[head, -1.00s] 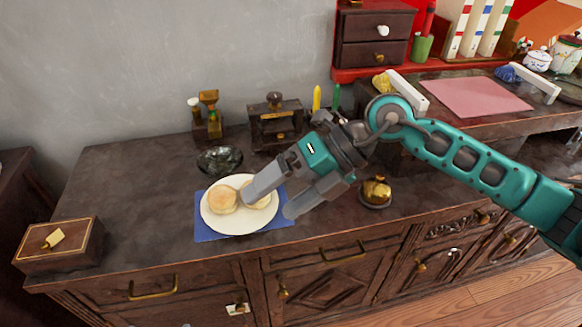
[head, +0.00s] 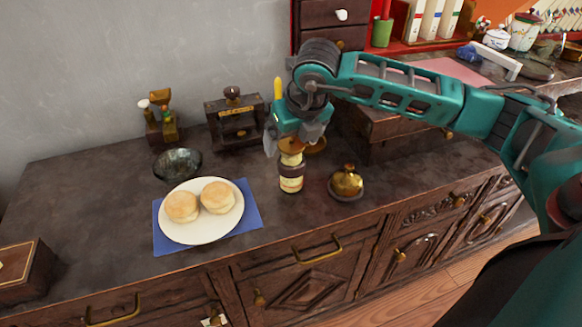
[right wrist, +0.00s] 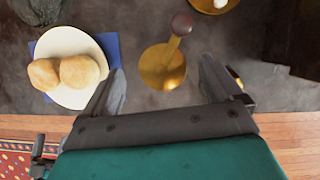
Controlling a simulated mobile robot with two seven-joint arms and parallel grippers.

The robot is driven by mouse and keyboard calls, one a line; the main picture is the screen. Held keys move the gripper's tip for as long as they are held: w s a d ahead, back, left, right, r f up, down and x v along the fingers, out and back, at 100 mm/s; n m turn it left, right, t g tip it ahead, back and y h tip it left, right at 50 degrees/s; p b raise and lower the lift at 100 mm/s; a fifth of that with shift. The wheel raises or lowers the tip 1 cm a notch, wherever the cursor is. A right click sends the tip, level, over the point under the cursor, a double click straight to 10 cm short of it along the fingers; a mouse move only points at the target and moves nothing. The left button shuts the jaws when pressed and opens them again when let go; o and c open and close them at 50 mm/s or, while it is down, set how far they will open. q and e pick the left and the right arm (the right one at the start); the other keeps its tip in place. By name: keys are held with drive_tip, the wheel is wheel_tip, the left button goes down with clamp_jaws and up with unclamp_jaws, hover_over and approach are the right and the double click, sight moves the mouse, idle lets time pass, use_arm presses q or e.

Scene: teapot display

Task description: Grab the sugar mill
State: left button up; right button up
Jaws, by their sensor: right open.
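The sugar mill (head: 291,177) stands upright on the dark counter, right of the plate. It has a cream label, a brown band and a brass top. My right gripper (head: 294,146) points down over it, with its fingers near the mill's top. In the right wrist view the mill's round brass top (right wrist: 158,72) and dark crank knob lie between the spread fingers of my right gripper (right wrist: 163,78). Gaps show on both sides, so the gripper is open and holds nothing. My left gripper is not in view.
A white plate (head: 200,234) with two buns lies on a blue napkin left of the mill. A golden bell-shaped pot (head: 346,183) stands close on the right. A dark glass bowl (head: 177,164) and a dark box-shaped mill (head: 236,118) are behind.

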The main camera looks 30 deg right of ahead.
sight(291, 166)
drive_tip(key=x, duration=0.5)
drive_tip(key=shift+d+f+b, duration=0.1)
drive_tip(key=shift+f+b, duration=0.1)
drive_tip(key=shift+b, duration=0.2)
drive_tip(key=shift+r, duration=0.1)
drive_tip(key=c, duration=1.4)
drive_tip(key=shift+r, duration=0.15)
